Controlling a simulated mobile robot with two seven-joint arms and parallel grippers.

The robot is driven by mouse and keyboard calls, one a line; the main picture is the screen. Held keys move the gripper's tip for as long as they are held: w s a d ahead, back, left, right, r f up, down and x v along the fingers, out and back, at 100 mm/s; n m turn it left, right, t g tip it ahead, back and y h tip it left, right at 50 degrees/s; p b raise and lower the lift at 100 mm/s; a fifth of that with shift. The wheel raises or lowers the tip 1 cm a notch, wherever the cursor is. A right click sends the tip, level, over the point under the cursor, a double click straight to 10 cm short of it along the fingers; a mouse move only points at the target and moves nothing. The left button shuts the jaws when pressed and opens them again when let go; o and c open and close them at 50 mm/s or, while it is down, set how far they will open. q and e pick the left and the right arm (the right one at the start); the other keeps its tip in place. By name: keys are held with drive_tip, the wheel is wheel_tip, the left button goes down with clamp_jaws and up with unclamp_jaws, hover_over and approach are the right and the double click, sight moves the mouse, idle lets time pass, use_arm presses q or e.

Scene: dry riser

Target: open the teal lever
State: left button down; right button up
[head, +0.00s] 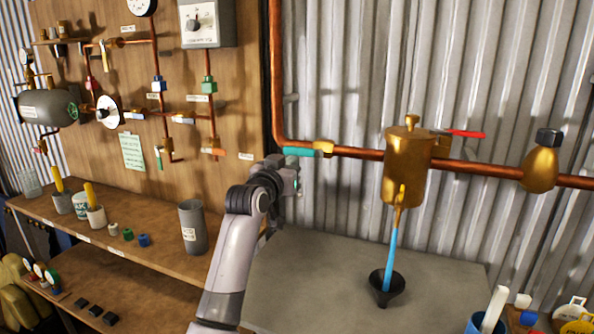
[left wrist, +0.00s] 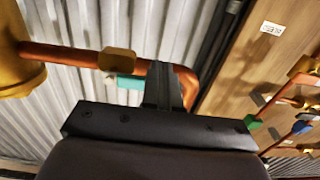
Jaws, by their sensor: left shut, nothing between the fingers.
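The teal lever (head: 299,152) lies along the horizontal copper pipe, on the left side of its small brass valve body (head: 325,148). In the left wrist view the teal lever (left wrist: 130,82) shows just below the brass valve body (left wrist: 117,61), and its far end is hidden by my fingers. My left gripper (head: 293,178) is just below the lever's left end in the head view. In the wrist view its dark fingers (left wrist: 168,85) are together and empty, beside the lever; I cannot tell whether they touch it. My right gripper is not in view.
A brass vessel (head: 405,165) and a red lever (head: 465,133) are on the same pipe, right of the valve. A black funnel (head: 388,290) stands below on the grey worktop (head: 315,270). A wooden panel (head: 235,120) with gauges and pipes is at left.

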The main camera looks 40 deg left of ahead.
use_arm(q)
drive_tip(key=v, duration=0.6)
drive_tip(key=shift+f, duration=0.35)
drive_tip(key=shift+d+f, duration=0.15)
